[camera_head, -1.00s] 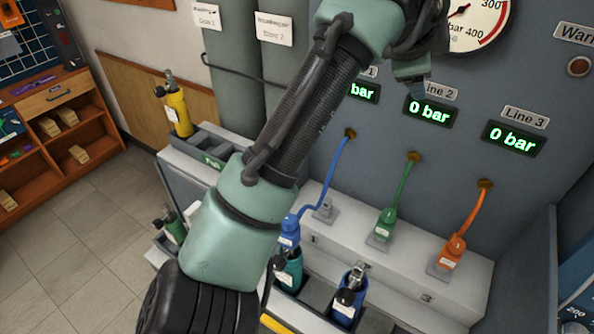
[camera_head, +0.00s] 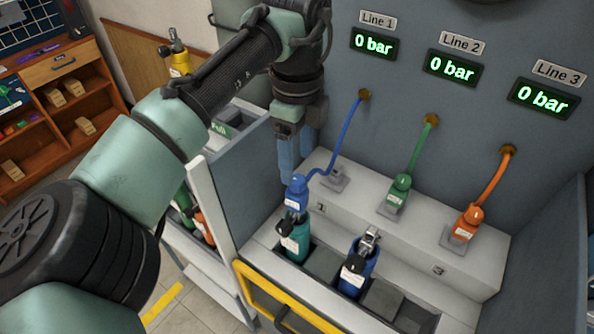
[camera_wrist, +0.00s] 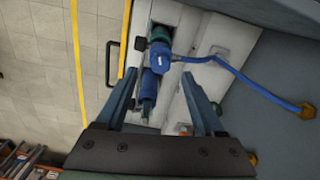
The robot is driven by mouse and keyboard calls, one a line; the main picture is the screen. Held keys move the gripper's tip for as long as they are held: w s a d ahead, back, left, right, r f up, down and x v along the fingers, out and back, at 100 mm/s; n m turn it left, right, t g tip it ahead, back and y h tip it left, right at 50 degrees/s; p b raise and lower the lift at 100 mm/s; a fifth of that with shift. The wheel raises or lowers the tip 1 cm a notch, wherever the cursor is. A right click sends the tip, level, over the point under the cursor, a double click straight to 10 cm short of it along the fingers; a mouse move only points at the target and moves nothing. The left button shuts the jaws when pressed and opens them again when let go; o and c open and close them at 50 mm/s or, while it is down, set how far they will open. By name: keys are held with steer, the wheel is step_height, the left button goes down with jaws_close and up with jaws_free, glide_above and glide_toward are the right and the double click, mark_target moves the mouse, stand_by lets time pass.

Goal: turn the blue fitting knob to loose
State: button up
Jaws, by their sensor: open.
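The blue fitting (camera_head: 296,191), with a white label, sits at the top of a teal cylinder (camera_head: 294,242) in the bench's front row. A blue hose (camera_head: 348,136) runs from it to the panel port under Line 1. My gripper (camera_head: 294,165) is open, pointing down just above and behind the fitting. In the wrist view the blue fitting (camera_wrist: 160,57) appears beyond and between the open fingers (camera_wrist: 164,76), with the hose leaving to the right. No contact is visible. The fitting's exact knob setting cannot be read.
A blue cylinder (camera_head: 357,268) stands to the right in the same row. Green (camera_head: 399,190) and orange (camera_head: 467,222) fittings sit on the ledge. Line 1's display (camera_head: 373,43) reads 0 bar, like the other two. A yellow rail (camera_head: 285,298) edges the front.

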mark_target(297, 179)
steer(key=shift+f, duration=2.25)
steer(key=shift+c, duration=0.2)
jaws_close()
